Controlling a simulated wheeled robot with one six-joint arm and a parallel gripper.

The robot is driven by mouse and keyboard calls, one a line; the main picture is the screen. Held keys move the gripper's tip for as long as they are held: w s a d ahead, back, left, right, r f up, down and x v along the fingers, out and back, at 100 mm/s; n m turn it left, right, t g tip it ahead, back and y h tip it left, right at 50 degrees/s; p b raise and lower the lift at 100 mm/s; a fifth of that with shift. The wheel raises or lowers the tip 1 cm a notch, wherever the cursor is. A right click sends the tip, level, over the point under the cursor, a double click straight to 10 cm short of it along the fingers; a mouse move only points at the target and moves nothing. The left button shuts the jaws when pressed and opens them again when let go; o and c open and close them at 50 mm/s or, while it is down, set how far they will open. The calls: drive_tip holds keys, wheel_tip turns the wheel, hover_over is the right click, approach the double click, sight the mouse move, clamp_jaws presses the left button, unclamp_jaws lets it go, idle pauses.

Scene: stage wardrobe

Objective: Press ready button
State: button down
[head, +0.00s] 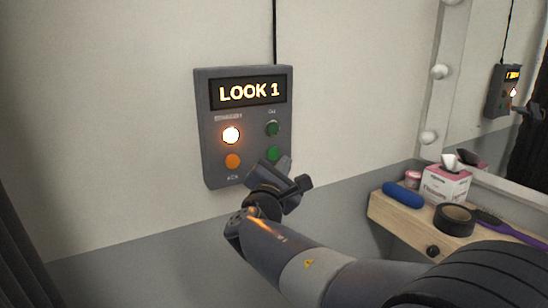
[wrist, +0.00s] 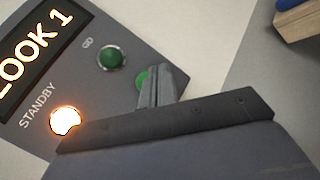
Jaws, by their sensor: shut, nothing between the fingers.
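A grey cue panel (head: 240,178) hangs on the wall, its display reading "LOOK 1". Below are a brightly lit button labelled STANDBY (wrist: 65,121), an orange button (head: 232,161) at lower left, a green button (head: 272,129) at upper right and another green button (head: 272,153) at lower right. My gripper (head: 281,167) is shut and empty, its tips just in front of the lower right green button. In the wrist view the fingers (wrist: 158,85) partly cover that button (wrist: 141,80); I cannot tell if they touch. I cannot read any "ready" label.
A wooden shelf (head: 386,210) at right holds a blue roll (head: 403,195), a tissue box (head: 446,186), black tape (head: 454,219) and a purple-handled brush (head: 510,227). A mirror with bulbs (head: 440,72) stands behind it. The wall left of the panel is bare.

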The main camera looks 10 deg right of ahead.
drive_tip(key=shift+s+d+b, duration=0.15)
drive_tip(key=shift+s+d, duration=0.05)
drive_tip(key=shift+s, duration=0.45)
drive_tip(key=shift+s+d+b, duration=0.15)
drive_tip(key=shift+s+d, duration=0.05)
drive_tip(key=shift+s, duration=0.4)
drive_tip(key=p, duration=0.1)
drive_tip(key=w+p, duration=0.2)
drive_tip(key=p, duration=0.1)
drive_tip(key=shift+a+r, duration=0.25)
drive_tip(key=shift+a, duration=0.05)
drive_tip(key=s+d+b, duration=0.1)
drive_tip(key=s+b, duration=0.1)
drive_tip(key=s, duration=0.3)
drive_tip(key=shift+s+d+f, duration=0.3)
drive_tip(key=shift+s+d, duration=0.05)
drive_tip(key=shift+d, duration=0.05)
drive_tip(key=shift+w, duration=0.15)
